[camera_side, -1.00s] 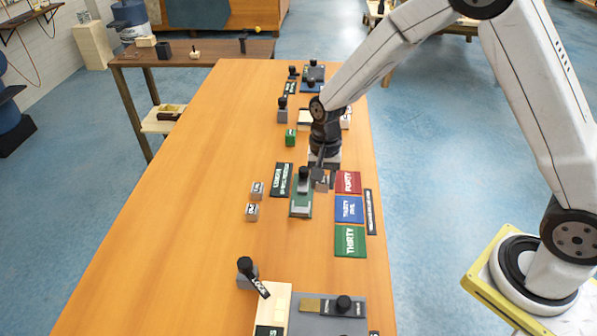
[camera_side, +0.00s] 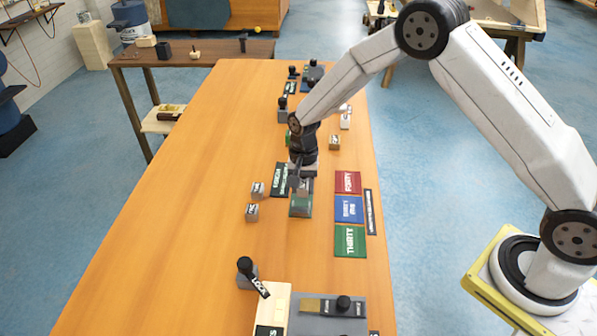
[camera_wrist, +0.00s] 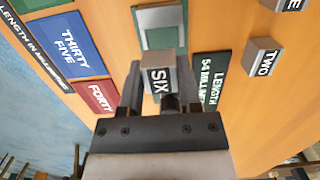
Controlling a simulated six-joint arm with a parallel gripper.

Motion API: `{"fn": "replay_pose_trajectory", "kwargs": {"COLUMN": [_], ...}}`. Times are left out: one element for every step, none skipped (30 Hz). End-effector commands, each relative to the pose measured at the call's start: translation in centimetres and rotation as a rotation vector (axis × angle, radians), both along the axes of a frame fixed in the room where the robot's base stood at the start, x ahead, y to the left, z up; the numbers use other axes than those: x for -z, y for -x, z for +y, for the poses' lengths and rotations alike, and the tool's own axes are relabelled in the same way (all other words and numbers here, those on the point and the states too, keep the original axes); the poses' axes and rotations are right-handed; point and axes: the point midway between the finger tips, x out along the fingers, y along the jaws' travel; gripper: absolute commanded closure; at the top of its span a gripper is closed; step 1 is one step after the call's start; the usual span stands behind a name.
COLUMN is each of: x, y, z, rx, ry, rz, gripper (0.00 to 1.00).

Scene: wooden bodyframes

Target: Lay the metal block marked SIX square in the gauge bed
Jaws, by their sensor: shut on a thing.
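The grey metal block marked SIX (camera_wrist: 158,80) is held between the two fingers of my gripper (camera_wrist: 158,92), its lettered face toward the wrist camera. My gripper also shows in the side view (camera_side: 299,184), low over the far end of the gauge bed. The gauge bed (camera_wrist: 141,22) is green with a pale grey metal channel in it. It also shows in the side view (camera_side: 300,212), partly hidden by my gripper. In the wrist view the block overlaps the bed's near end; I cannot tell whether it touches the bed.
A dark green LENGTH sign (camera_wrist: 211,78) lies left of the bed in the side view. Beyond it are two loose grey blocks, one marked TWO (camera_wrist: 262,58). Red FORTY (camera_side: 348,182), blue THIRTY FIVE (camera_side: 349,209) and green THIRTY (camera_side: 350,241) plates lie to the right.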

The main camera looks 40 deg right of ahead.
Motion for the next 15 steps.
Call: {"fn": "replay_pose_trajectory", "kwargs": {"x": [0.2, 0.3, 0.6, 0.7, 1.1, 1.6, 1.9, 2.3, 2.7, 3.0, 3.2, 3.4, 3.5, 3.6, 3.6], "y": [-0.1, -0.2, -0.3, -0.5, -0.4, -0.4, -0.4, -0.4, -0.4, -0.4, -0.4, -0.5, -0.5, -0.5, -0.5], "z": [0.0, 0.0, 0.0, 0.0, 0.0, 0.0, 0.0, 0.0, 0.0, 0.0, 0.0, 0.0, 0.0, 0.0, 0.0], "rx": [0.000, 0.000, 0.000, 0.000, 0.000, 0.001, 0.001, 0.001, 0.001, 0.001, 0.001, 0.001, 0.001, 0.001, 0.001], "ry": [0.000, 0.000, 0.001, 0.000, 0.001, 0.001, 0.001, 0.001, 0.001, 0.001, 0.001, 0.001, 0.001, 0.001, 0.002], "rz": [0.000, 0.001, 0.002, 0.001, 0.002, 0.002, 0.002, 0.002, 0.001, 0.001, 0.000, -0.001, -0.001, -0.002, -0.003], "gripper": [1.00, 1.00, 1.00, 1.00, 1.00, 1.00, 1.00, 1.00, 1.00, 1.00, 1.00, 1.00, 1.00, 1.00, 1.00]}}
